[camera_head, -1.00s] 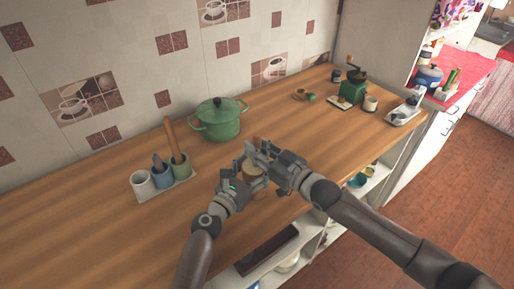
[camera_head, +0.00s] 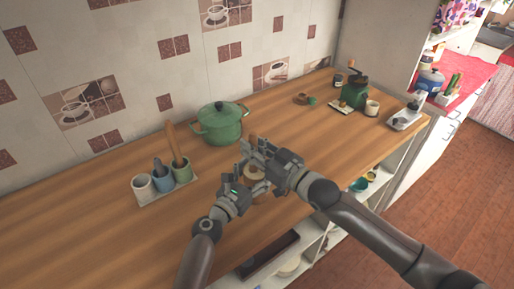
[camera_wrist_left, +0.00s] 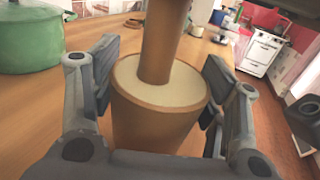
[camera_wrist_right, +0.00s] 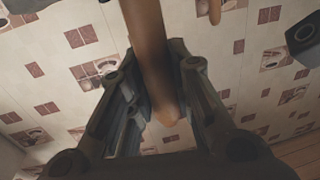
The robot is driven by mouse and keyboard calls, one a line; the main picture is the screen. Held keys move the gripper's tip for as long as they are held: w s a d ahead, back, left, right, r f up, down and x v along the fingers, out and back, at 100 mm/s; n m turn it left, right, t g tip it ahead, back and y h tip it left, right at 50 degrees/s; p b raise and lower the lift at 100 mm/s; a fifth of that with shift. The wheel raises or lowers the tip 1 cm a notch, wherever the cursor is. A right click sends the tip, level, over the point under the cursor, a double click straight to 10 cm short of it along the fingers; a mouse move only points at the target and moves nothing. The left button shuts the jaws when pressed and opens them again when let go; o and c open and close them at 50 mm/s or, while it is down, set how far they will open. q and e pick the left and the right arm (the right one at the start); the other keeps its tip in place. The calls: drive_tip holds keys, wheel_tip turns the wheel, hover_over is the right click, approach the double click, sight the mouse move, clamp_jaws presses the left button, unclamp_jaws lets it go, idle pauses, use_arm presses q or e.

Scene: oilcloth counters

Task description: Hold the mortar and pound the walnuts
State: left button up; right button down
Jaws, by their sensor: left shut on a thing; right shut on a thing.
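The wooden mortar (camera_wrist_left: 155,115) stands on the counter between the fingers of my left gripper (camera_wrist_left: 158,88), which is shut on it. In the head view the mortar (camera_head: 258,189) is mostly hidden by my left gripper (camera_head: 250,180) and my right gripper. The wooden pestle (camera_wrist_left: 160,45) stands about upright with its lower end in the mortar's pale opening. My right gripper (camera_head: 268,153) is above the mortar, shut on the pestle, which also shows in the right wrist view (camera_wrist_right: 150,50). No walnuts can be made out inside the mortar.
A green lidded pot (camera_head: 220,124) stands behind my grippers. A tray (camera_head: 168,193) with cups and utensils is at left. A green grinder (camera_head: 354,95), a white cup (camera_head: 372,108) and a small tray (camera_head: 405,121) stand at right.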

drive_tip(key=shift+f, duration=0.3)
idle(0.4)
drive_tip(key=shift+f, duration=1.2)
drive_tip(key=shift+r, duration=1.05)
drive_tip(key=shift+r, duration=5.35)
